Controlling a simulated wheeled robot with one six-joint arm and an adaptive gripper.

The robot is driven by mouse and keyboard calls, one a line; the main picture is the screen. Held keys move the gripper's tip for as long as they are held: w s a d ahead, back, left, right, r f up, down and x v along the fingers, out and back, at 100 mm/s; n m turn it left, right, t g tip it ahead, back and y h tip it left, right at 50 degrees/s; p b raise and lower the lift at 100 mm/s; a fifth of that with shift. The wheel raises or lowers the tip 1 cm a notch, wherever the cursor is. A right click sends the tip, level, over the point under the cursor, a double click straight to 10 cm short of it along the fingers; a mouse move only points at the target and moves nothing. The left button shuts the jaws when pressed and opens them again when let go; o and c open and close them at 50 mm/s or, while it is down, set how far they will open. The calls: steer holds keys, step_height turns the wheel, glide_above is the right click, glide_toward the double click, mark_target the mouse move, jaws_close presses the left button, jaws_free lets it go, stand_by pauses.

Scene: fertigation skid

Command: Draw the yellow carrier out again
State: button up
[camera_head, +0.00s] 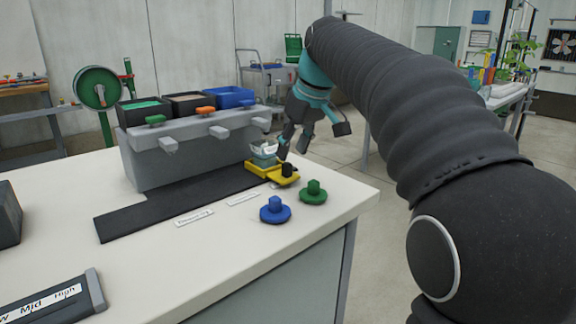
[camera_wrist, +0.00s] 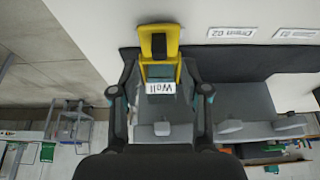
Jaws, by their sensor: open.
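The yellow carrier (camera_head: 251,167) sits at the right end of the grey dispenser block, on the dark mat; its black knob (camera_head: 287,170) faces the table's front. A clear cup with teal contents (camera_head: 263,157) stands in it, under the rightmost spout. In the wrist view the carrier (camera_wrist: 147,72) shows upside down, with a white label reading "Well" (camera_wrist: 160,88) on the cup. My gripper (camera_head: 292,148) is open and empty, just above and beside the carrier. In the wrist view its fingers (camera_wrist: 160,76) stand on either side of the cup's end, apparently not gripping it.
A blue knob (camera_head: 275,211) and a green knob (camera_head: 313,193) stand on the table in front of the carrier. The white tabletop (camera_head: 230,250) is clear nearer the front.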

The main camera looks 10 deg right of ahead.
mark_target(288, 164)
steer(key=shift+x, duration=2.15)
jaws_close()
